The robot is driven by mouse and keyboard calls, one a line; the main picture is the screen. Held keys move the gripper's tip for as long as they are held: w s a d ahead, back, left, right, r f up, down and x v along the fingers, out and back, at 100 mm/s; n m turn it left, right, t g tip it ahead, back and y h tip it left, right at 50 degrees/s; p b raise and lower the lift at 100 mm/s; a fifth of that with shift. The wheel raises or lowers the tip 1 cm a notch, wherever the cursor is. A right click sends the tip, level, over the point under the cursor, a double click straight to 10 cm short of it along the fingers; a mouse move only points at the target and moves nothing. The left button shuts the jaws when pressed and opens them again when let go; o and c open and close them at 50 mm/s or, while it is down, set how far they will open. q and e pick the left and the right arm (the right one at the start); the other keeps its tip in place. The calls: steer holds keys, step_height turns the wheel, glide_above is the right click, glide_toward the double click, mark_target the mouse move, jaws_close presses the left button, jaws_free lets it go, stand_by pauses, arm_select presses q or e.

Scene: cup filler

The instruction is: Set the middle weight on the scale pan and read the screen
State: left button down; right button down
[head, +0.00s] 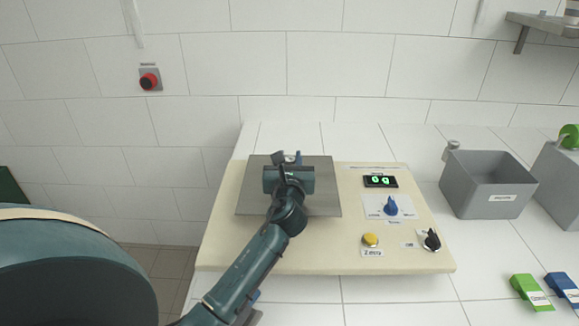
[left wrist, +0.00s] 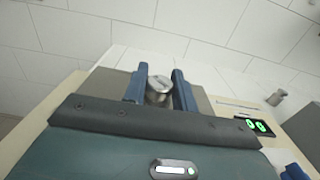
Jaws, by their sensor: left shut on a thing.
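The scale pan (head: 323,196) is a square grey metal plate on the left of a cream board. My left gripper (head: 289,157) is over the far part of the pan. In the left wrist view its two blue fingers (left wrist: 159,88) are shut on a silver metal weight (left wrist: 158,94), which is upright or nearly so. In the head view the gripper mostly hides the weight; I cannot tell whether it touches the pan. The screen (head: 380,181) shows a green 0 g, and it also shows in the left wrist view (left wrist: 258,127). My right gripper is not in view.
The board (head: 300,255) also carries a blue knob (head: 391,206), a yellow button (head: 370,240) and a black knob (head: 432,240). A grey bin (head: 487,192) stands to the right. Green (head: 531,292) and blue (head: 563,287) labelled blocks lie at front right. A red button (head: 149,81) is on the wall.

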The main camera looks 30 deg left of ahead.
arm_select(q)
steer(key=shift+f, duration=0.55)
steer(key=c, duration=1.1)
jaws_free()
steer(key=shift+f, duration=0.2)
steer(key=shift+r, duration=0.1)
steer(key=shift+r, duration=0.1)
steer(key=v, duration=1.2)
steer(key=shift+b, duration=0.35)
steer(key=shift+d, duration=0.1)
